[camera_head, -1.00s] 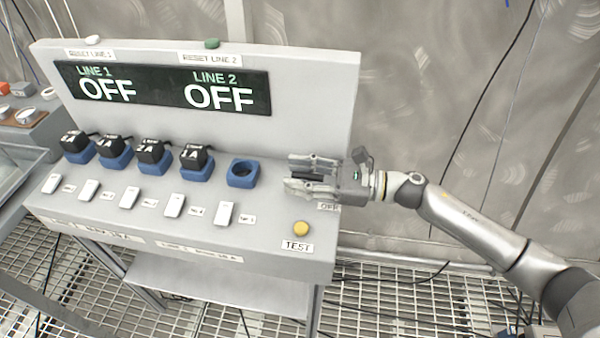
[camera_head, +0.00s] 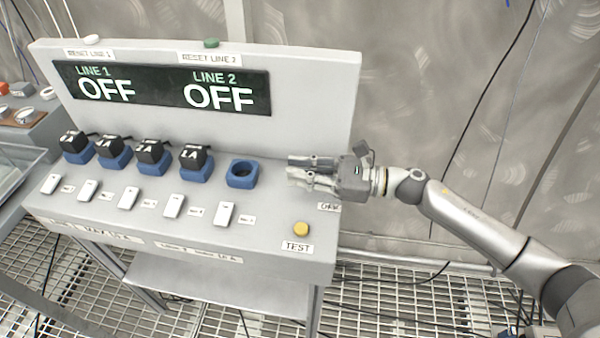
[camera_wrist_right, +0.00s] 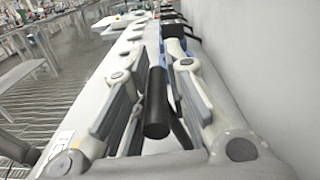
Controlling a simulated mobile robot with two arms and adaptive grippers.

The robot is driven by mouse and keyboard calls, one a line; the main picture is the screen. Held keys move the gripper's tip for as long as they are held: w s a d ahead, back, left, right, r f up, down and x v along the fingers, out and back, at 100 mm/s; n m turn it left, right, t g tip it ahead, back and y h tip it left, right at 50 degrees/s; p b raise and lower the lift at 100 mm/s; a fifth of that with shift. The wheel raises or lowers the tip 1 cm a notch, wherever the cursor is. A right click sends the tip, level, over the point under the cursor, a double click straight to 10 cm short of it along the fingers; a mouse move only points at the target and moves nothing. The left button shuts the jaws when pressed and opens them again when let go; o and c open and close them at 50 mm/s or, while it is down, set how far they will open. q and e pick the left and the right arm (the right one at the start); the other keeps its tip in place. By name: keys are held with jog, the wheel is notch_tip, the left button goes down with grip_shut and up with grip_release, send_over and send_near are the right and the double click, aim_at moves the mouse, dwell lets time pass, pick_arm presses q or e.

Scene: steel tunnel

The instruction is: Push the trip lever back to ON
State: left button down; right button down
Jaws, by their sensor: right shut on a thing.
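My right gripper (camera_head: 293,170) is at the right end of the grey console's sloped top. Its fingers are shut on the trip lever. In the right wrist view the lever (camera_wrist_right: 157,103) is a black cylindrical handle between the two finger pads. In the head view the fingers hide the lever. An OFF label (camera_head: 328,206) lies just below the gripper. The display (camera_head: 165,90) reads LINE 1 OFF and LINE 2 OFF. My left gripper is not in view.
A yellow TEST button (camera_head: 301,229) sits in front of the gripper. An empty blue socket (camera_head: 242,174) and several black plugs in blue sockets stand to the left. White switches line the front. A green button (camera_head: 211,44) and a white one (camera_head: 93,38) top the panel.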

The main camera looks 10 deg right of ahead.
jog(key=m, duration=0.1)
jog(key=w+m, duration=0.1)
jog(key=shift+w+d+f+m+b, duration=0.15)
jog(key=shift+f+m+b, duration=0.05)
jog(key=shift+m+b, duration=0.2)
jog(key=shift+w+d+m+b, duration=0.15)
jog(key=shift+w+m, duration=0.35)
jog(key=shift+m, duration=0.3)
jog(key=shift+w+d+m+b, duration=0.15)
jog(key=shift+w+m, duration=0.3)
jog(key=shift+m, duration=0.35)
jog(key=c, duration=1.8)
grip_release()
jog(key=o, duration=0.3)
jog(key=shift+s+r, duration=0.1)
jog(key=shift+r, duration=0.1)
jog(key=shift+o, duration=0.2)
jog(key=shift+d, duration=0.1)
jog(key=shift+w, duration=0.2)
jog(key=v, duration=1.2)
